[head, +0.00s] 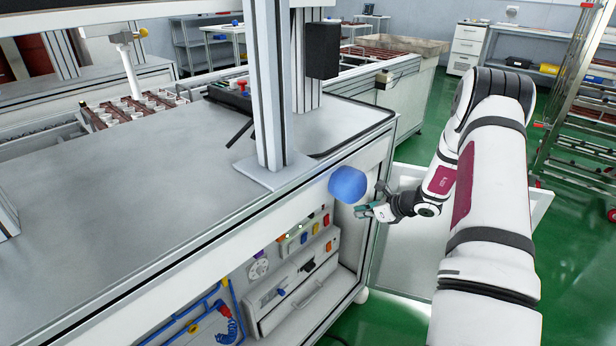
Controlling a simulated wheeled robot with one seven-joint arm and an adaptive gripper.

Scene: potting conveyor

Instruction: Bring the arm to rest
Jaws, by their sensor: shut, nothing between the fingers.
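My arm (488,215) comes in from the lower right, bends at a high elbow, and reaches down and left. My gripper (366,211) is at its end, just off the right front edge of the grey workbench (150,190). The gripper looks small here; it is shut and holds nothing. A rounded blue thing (348,184) shows close beside the gripper, in front of the bench edge. I cannot tell what it is fixed to, or whether the gripper touches it.
An open cabinet door (410,240) stands below the gripper. A grey post (270,90) rises from the bench. A metal rack ladder (580,100) stands at the far right. A conveyor with pots (135,108) lies behind.

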